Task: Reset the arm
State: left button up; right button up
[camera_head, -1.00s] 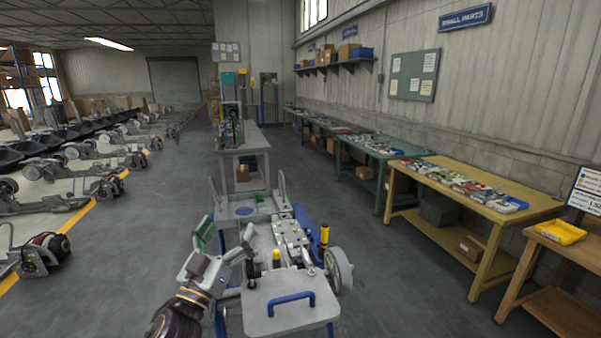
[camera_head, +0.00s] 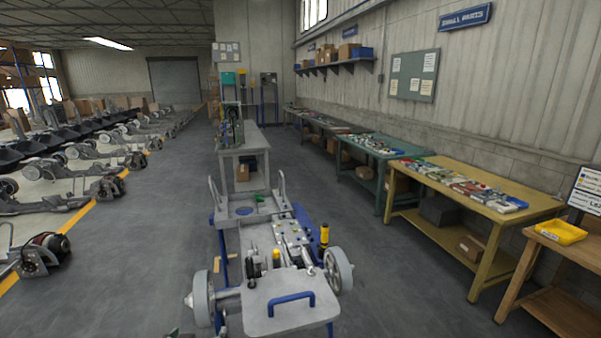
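A chassis on a blue stand (camera_head: 292,272) stands in front of me. It has a grey plate with a blue handle (camera_head: 290,302) at its near end and a wheel on each side, the left wheel (camera_head: 203,298) and the right wheel (camera_head: 340,270). A small greenish-grey tip, apparently of my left gripper (camera_head: 175,333), shows at the bottom edge, left of the chassis. It is apart from the chassis in the picture, and its fingers are cut off by the frame. My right gripper is out of view.
A yellow bench (camera_head: 470,175) with small parts and a wooden bench with a yellow tray (camera_head: 560,232) stand at the right. A grey table (camera_head: 243,140) stands behind the chassis. Rows of chassis (camera_head: 50,200) fill the left beyond a yellow line. The floor between is clear.

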pick_arm(q)
jog(key=s+d+f+m+g+h, duration=0.25)
jog(key=s+f+g, duration=0.7)
jog(key=s, duration=0.65)
notch_tip(320, 180, down, 35)
jog(key=s, duration=0.3)
jog(key=s+a+f, duration=0.2)
jog(key=s+f, duration=0.7)
jog(key=s, duration=0.2)
jog(key=s+a+f+b, duration=0.1)
jog(key=s+a+f, duration=0.1)
jog(key=s+f, duration=0.8)
jog(key=shift+s+f+m+y, duration=0.3)
jog(key=shift+s+m+y, duration=0.05)
jog(key=shift+m+y, duration=0.1)
jog(key=shift+g, duration=0.25)
